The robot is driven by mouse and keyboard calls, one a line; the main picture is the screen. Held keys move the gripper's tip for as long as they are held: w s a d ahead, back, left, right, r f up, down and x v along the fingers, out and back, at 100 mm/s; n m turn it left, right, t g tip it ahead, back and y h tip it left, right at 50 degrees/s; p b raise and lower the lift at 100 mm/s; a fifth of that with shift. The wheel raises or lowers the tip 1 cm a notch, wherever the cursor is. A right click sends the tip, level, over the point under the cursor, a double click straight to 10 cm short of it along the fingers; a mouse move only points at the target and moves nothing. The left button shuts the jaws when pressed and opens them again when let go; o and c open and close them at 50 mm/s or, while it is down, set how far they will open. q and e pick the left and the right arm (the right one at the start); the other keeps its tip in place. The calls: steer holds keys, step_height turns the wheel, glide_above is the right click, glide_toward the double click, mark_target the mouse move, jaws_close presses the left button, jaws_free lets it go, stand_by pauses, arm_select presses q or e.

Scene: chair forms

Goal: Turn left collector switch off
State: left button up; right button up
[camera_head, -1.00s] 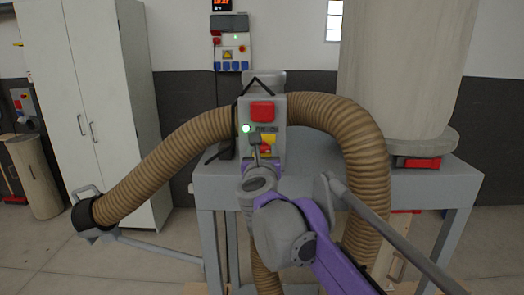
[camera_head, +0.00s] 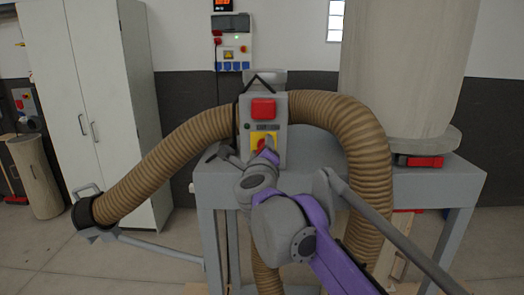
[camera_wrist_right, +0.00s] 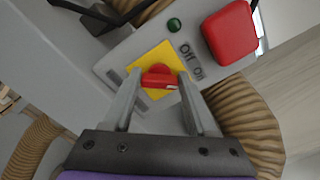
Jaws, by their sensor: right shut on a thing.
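The collector's control box (camera_head: 277,112) is grey with a red square button (camera_head: 263,108) above a yellow plate (camera_head: 256,140). In the right wrist view, the red rotary switch (camera_wrist_right: 160,80) sits on the yellow plate (camera_wrist_right: 147,63), beside the "Off" and "On" labels (camera_wrist_right: 193,62). My right gripper (camera_wrist_right: 159,84) is shut on this switch, one finger on each side. In the head view, my right gripper (camera_head: 262,150) covers part of the plate. The small green lamp (camera_wrist_right: 174,25) looks dark and unlit. My left gripper is not in view.
A thick brown hose (camera_head: 340,125) arches on both sides of the box, close to my right arm. A grey table-like frame (camera_head: 440,185) carries a large beige collector bag (camera_head: 400,70). A white cabinet (camera_head: 95,100) stands at left.

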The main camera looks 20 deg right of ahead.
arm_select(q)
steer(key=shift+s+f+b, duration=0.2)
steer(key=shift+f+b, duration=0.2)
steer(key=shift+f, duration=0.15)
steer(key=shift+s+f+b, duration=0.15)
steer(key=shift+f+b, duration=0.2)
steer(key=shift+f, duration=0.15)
arm_select(e)
steer(key=shift+f+n, duration=0.15)
steer(key=shift+n, duration=3.75)
steer(key=o, duration=1.4)
steer(key=shift+c, duration=0.2)
steer(key=shift+a, duration=0.1)
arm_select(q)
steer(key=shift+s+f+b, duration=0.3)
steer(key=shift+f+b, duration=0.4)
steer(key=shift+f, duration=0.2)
arm_select(e)
steer(key=v, duration=1)
steer(key=shift+s, duration=0.4)
steer(key=shift+a, duration=0.1)
